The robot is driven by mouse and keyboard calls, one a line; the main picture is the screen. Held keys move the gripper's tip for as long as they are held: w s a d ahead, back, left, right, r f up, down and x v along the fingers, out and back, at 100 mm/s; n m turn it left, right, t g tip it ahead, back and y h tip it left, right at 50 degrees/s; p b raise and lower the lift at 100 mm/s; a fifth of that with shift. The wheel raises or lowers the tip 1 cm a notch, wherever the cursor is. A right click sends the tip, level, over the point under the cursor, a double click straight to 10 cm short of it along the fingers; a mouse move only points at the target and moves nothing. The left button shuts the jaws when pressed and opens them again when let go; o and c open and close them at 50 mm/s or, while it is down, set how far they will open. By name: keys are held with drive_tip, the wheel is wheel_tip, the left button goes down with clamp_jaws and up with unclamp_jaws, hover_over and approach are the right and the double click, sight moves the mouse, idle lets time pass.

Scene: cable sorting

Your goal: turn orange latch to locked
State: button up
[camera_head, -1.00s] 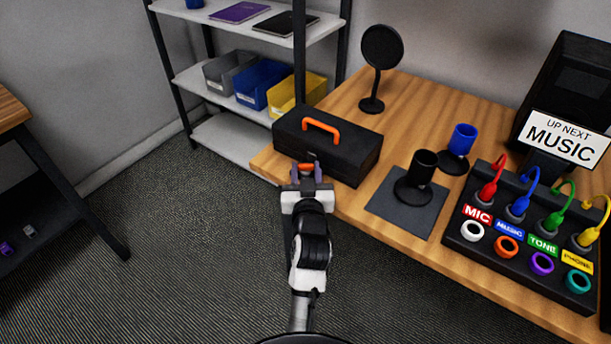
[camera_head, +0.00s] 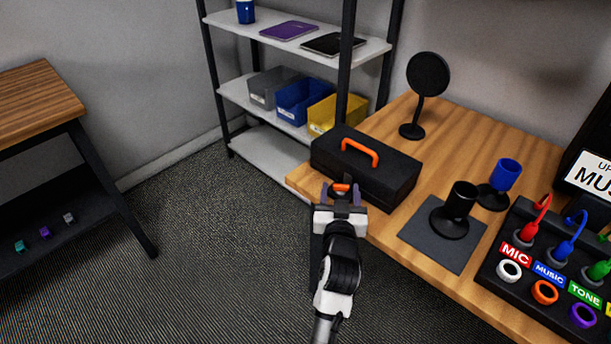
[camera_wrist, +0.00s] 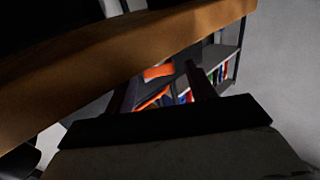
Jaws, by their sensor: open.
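A black toolbox (camera_head: 385,184) with an orange handle (camera_head: 360,151) sits on the left end of the wooden table. A small orange piece (camera_head: 341,187), apparently the latch, shows low at the toolbox's front left, between my fingertips in the picture. My gripper (camera_head: 341,193) is open at the table's front edge, close to that piece. I cannot tell whether it touches it. In the wrist view an orange piece (camera_wrist: 158,72) shows between the dark fingers. The latch's turn position is too small to tell.
The wooden table edge (camera_wrist: 60,92) crosses the wrist view close by. A shelf (camera_head: 262,158) with bins stands behind.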

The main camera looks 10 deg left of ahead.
drive_tip(key=shift+d+r, duration=0.1)
drive_tip(key=shift+r, duration=0.15)
drive_tip(key=shift+r+h+p, duration=0.1)
drive_tip(key=shift+h+p, duration=0.2)
drive_tip(key=shift+p, duration=0.25)
drive_tip(key=shift+w+m+h+p, duration=0.1)
drive_tip(key=shift+m+h+p, duration=0.35)
drive_tip(key=shift+p, duration=0.4)
drive_tip(key=shift+p, duration=0.45)
drive_tip(key=shift+m+h+p, duration=0.45)
drive_tip(key=shift+h+p, duration=0.2)
drive_tip(key=shift+a+f+m+g+h+p, duration=0.1)
drive_tip(key=shift+a+m+g+h+p, duration=0.05)
drive_tip(key=shift+m+h+p, duration=0.35)
drive_tip(key=shift+a+f+m+g+h+p, duration=0.15)
drive_tip(key=shift+m+h+p, duration=0.15)
drive_tip(key=shift+h+p, duration=0.25)
drive_tip(key=shift+h, duration=0.35)
